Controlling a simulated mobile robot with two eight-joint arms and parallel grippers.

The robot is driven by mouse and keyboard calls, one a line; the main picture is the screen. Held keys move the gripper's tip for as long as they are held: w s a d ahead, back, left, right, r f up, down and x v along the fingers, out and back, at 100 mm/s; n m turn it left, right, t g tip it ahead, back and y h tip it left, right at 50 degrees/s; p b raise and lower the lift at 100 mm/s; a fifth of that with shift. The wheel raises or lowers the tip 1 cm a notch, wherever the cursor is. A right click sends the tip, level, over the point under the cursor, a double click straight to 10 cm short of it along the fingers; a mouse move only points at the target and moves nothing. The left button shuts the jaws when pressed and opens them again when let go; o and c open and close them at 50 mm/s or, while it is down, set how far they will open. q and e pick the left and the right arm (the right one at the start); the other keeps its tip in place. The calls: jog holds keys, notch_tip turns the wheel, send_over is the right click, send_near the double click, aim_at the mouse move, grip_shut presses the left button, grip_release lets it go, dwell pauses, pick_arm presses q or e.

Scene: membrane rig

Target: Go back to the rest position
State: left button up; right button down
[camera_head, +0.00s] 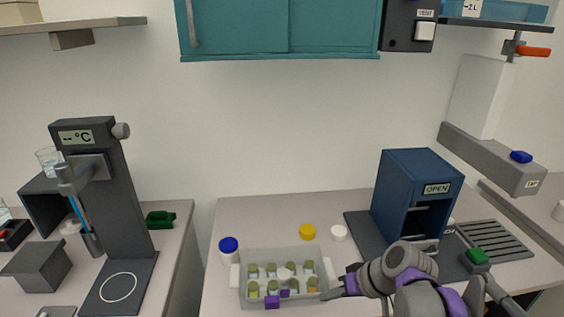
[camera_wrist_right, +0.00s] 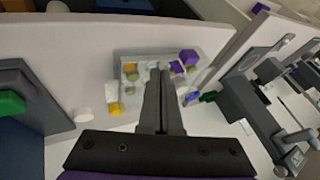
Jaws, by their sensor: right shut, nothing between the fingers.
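My right arm comes in from the lower right of the head view. Its gripper (camera_head: 332,294) is at the right end of a pale tray (camera_head: 238,294), pointing left. In the right wrist view the two dark fingers of the right gripper (camera_wrist_right: 162,75) are together with nothing between them. They point towards the tray, which is partly hidden behind them. My left gripper cannot be made out in either view.
The tray holds several small jars and purple pieces (camera_head: 272,301). A blue-lidded jar (camera_head: 229,249), a yellow lid (camera_head: 307,231) and a white lid (camera_head: 339,233) are behind it. A blue cabinet (camera_head: 408,200) stands near my right arm. The back-middle counter is clear.

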jog(key=s+d+f+h, duration=0.1)
jog(key=s+f+h, duration=0.1)
jog(key=s+f, duration=0.2)
jog(key=s+d+f+m+t+h, duration=0.1)
jog(key=s+f, duration=0.4)
jog(key=s, duration=0.6)
jog(key=d+h, duration=0.1)
jog(key=h, duration=0.1)
jog(key=shift+s+d+f+m+h, duration=0.2)
jog(key=shift+d+m+h, duration=0.05)
jog(key=shift+m+h, duration=0.05)
